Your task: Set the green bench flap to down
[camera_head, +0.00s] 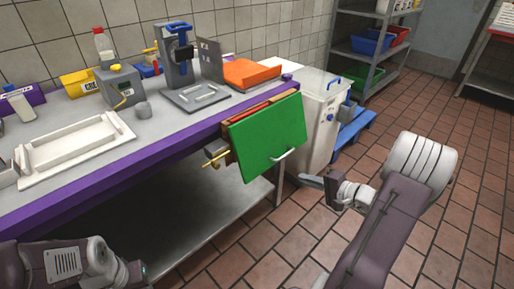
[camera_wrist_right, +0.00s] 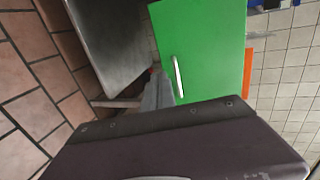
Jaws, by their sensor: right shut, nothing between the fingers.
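The green flap (camera_head: 266,138) is a flat panel at the front edge of the bench (camera_head: 190,135), near its right end. It slopes steeply downward; I cannot tell whether it hangs fully vertical. A pale bar handle (camera_head: 284,154) is on its face near the lower edge. In the right wrist view the flap (camera_wrist_right: 205,40) and handle (camera_wrist_right: 178,76) lie beyond the fingers. My right gripper (camera_head: 308,180) is shut and empty, right of and below the handle, seemingly apart from it. My left gripper (camera_head: 135,270) is at the bottom left; its fingers are not visible.
A white bin (camera_head: 318,125) stands just behind the flap, beside a blue pallet (camera_head: 352,132). A lower steel shelf (camera_head: 195,225) runs under the bench. Tiled floor is clear at right.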

